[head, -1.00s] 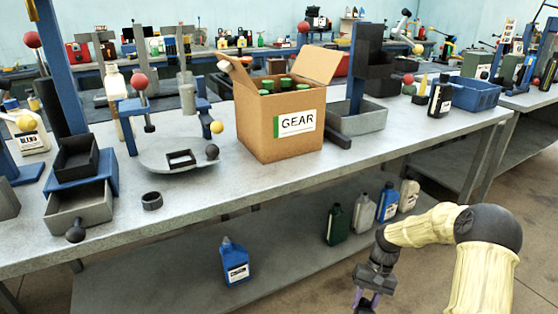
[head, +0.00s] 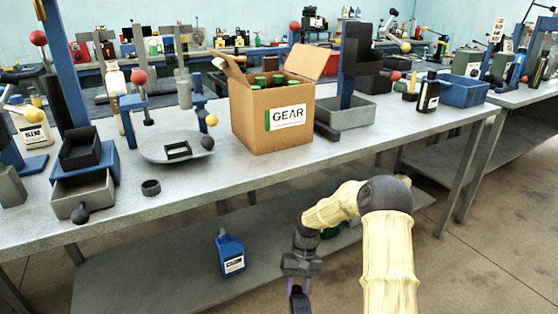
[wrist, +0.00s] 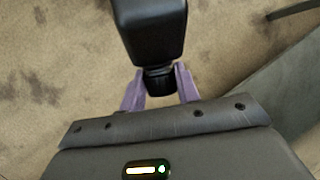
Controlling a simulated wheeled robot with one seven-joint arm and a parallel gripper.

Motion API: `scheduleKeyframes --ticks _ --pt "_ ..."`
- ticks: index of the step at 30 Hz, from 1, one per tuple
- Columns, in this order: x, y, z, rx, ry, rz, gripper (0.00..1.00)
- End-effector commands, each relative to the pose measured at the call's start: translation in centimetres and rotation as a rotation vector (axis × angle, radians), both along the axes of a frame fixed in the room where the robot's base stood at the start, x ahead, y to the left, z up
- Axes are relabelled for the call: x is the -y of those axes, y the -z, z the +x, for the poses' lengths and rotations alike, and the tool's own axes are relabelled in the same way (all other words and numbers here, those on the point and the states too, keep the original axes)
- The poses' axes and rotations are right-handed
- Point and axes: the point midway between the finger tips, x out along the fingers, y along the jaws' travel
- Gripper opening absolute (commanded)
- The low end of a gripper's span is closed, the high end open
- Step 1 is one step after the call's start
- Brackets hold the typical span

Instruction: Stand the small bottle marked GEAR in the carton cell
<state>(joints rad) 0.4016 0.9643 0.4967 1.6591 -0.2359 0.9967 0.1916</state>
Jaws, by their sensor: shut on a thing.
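The open cardboard carton (head: 250,132) marked GEAR stands on the bench, with several green-capped bottles (head: 268,80) inside. Its flaps are raised; any empty cell inside cannot be made out. My gripper (wrist: 159,72) is shut on the neck of a black bottle (wrist: 150,30) in the wrist view. No label shows on the bottle's visible side. In the head view my gripper (head: 298,292) is low in front of the bench, below and apart from the carton; the held bottle cannot be made out there.
A grey bin on a stand (head: 345,116) is right of the carton. A round plate fixture (head: 150,153) is on its left. Another black bottle (head: 428,95) stands beside a blue crate (head: 463,92). A blue jug (head: 230,254) is on the lower shelf. The bench front has bare room.

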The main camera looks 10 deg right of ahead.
Motion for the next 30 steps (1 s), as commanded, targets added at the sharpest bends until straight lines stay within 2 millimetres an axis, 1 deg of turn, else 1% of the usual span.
scheduleKeyframes --ticks 13,17,20,23,30 --pt "0.0 -0.1 0.0 0.0 0.001 0.0 0.0" --pt "0.1 -0.5 0.1 0.004 0.0 0.0 0.0" --pt "0.4 -1.4 0.3 0.017 -0.003 -0.002 0.0" --pt "1.0 -2.8 0.7 0.041 -0.009 -0.004 0.0" --pt "2.6 -6.8 2.0 0.131 -0.032 -0.009 0.0"
